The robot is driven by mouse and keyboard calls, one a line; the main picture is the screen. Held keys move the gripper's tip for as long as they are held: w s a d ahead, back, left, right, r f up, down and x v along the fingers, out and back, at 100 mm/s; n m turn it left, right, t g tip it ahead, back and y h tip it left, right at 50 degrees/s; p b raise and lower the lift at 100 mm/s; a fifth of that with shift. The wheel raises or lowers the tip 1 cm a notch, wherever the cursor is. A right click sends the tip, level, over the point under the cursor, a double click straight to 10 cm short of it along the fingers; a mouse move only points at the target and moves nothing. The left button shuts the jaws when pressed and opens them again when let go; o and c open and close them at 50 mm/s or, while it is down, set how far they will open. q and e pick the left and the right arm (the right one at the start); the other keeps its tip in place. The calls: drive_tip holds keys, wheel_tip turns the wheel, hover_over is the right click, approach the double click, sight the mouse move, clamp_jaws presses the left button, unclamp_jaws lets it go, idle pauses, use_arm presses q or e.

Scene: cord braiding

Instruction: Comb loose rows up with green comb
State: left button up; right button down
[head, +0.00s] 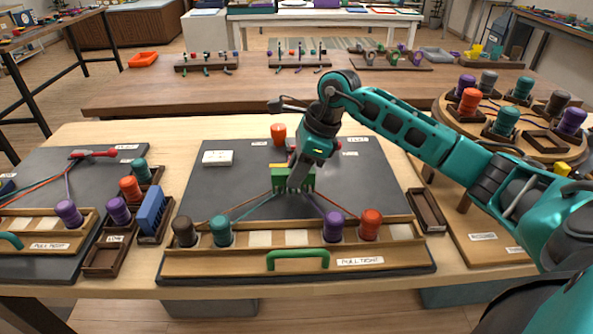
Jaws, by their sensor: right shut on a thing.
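My right gripper (298,160) is shut on the green comb (293,180) and holds it, teeth downward, over the middle of the dark braiding board (230,185). Cords (255,207) fan out below the comb to bobbins on the wooden front rail (290,240). A brown bobbin (184,231) and a teal bobbin (221,230) stand at the left. A purple bobbin (333,226) and a red-orange bobbin (370,224) stand at the right. The braid's upper part is hidden behind the comb and gripper. My left gripper does not show.
An orange bobbin (278,133) stands at the board's back. A blue comb (151,212) stands in a holder to the left. An empty wooden tray (427,210) lies to the right. A round stand (510,115) with several bobbins is at the far right. A green handle (298,256) is on the front rail.

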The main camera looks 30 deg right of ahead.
drive_tip(key=shift+w+d+b, duration=0.25)
drive_tip(key=shift+w+d, duration=0.25)
drive_tip(key=shift+w, duration=0.35)
drive_tip(key=shift+w+d+b, duration=0.2)
drive_tip(key=shift+w+d, duration=0.3)
drive_tip(key=shift+w, duration=0.35)
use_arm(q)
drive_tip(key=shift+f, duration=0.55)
use_arm(e)
drive_tip(key=r+p, duration=0.1)
drive_tip(key=r, duration=0.1)
drive_tip(key=r+p, duration=0.2)
drive_tip(key=shift+s, duration=0.2)
use_arm(q)
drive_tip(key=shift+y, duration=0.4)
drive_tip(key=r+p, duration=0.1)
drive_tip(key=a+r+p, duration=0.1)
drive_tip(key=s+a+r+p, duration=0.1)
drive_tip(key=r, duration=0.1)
drive_tip(key=shift+p, duration=0.35)
use_arm(e)
drive_tip(key=r, duration=0.5)
drive_tip(key=shift+s+a, duration=0.25)
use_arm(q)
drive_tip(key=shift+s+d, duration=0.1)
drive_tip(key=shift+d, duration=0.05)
